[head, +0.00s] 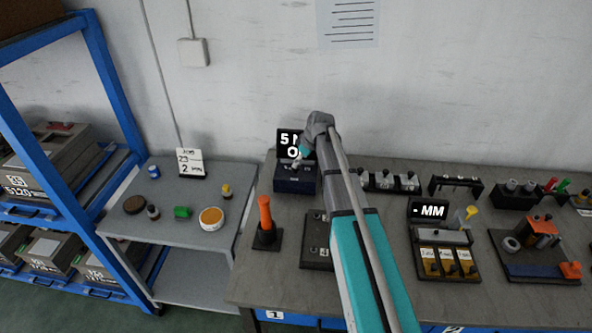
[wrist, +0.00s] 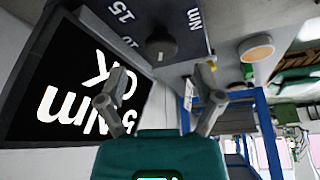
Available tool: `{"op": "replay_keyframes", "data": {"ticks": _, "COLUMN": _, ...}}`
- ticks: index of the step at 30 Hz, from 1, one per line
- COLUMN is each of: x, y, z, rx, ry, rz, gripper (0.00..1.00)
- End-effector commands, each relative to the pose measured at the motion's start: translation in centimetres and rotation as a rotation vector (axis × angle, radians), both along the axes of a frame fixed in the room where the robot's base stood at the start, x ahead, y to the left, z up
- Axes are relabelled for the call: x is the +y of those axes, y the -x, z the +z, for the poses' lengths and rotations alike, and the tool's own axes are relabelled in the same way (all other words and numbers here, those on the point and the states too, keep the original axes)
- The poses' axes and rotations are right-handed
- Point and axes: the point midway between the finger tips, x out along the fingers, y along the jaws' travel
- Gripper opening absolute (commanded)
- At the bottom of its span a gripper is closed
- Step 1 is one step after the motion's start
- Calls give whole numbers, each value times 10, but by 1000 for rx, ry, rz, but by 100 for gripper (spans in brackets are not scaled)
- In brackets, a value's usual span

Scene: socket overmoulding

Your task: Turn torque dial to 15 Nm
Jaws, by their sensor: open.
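The fingertips look short of the knob; contact cannot be told. It also shows at the tester in the head view (head: 296,164).
An orange-handled tool (head: 265,222) stands just in front of the tester. A dark numbered block (head: 315,246) lies to its right, near my arm. A grey side table (head: 185,249) with small pots and a blue rack (head: 104,75) stand at left.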

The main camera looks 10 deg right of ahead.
Motion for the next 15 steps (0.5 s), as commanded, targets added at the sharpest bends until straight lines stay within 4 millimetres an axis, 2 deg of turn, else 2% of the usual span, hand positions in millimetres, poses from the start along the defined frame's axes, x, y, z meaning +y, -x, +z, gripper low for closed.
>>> {"op": "replay_keyframes", "data": {"ticks": 1, "x": 1, "y": -2, "z": -8, "rx": 0, "ry": 0, "rz": 0, "gripper": 85}}
{"op": "replay_keyframes", "data": {"ticks": 6, "x": 5, "y": -5, "z": -20, "rx": 0, "ry": 0, "rz": 1, "gripper": 85}}
{"op": "replay_keyframes", "data": {"ticks": 15, "x": 9, "y": -8, "z": -30, "rx": -1, "ry": 1, "rz": 0, "gripper": 85}}
